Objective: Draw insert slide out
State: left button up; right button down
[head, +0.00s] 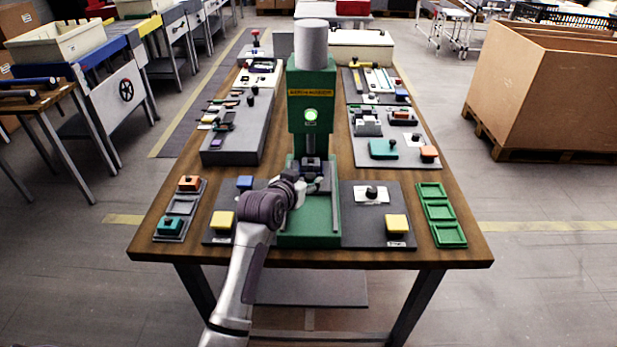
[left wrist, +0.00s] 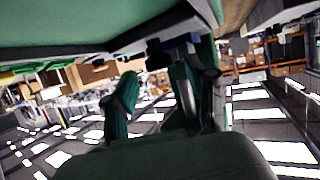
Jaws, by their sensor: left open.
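The green press (head: 312,95) stands at the middle of the table, with a lit round lamp on its front. A dark slide-like part with a blue block (head: 312,166) sits low in the press under the ram; my gripper and wrist partly hide it. My left gripper (head: 301,187) is at the front of this part, above the green press base (head: 309,228). In the left wrist view, my left gripper (left wrist: 170,78) has its two fingers apart, with a dark blue piece (left wrist: 172,46) near and beyond the fingertips. I cannot tell whether they touch it.
Grey boards with yellow buttons (head: 222,220) (head: 397,224) flank the press base. A grey tray with orange and teal parts (head: 182,206) lies at the left, and green empty trays (head: 441,214) at the right. Tool boards line both sides behind.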

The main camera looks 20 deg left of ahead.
pick_arm(q)
jog(key=shift+x, duration=1.2)
grip_shut()
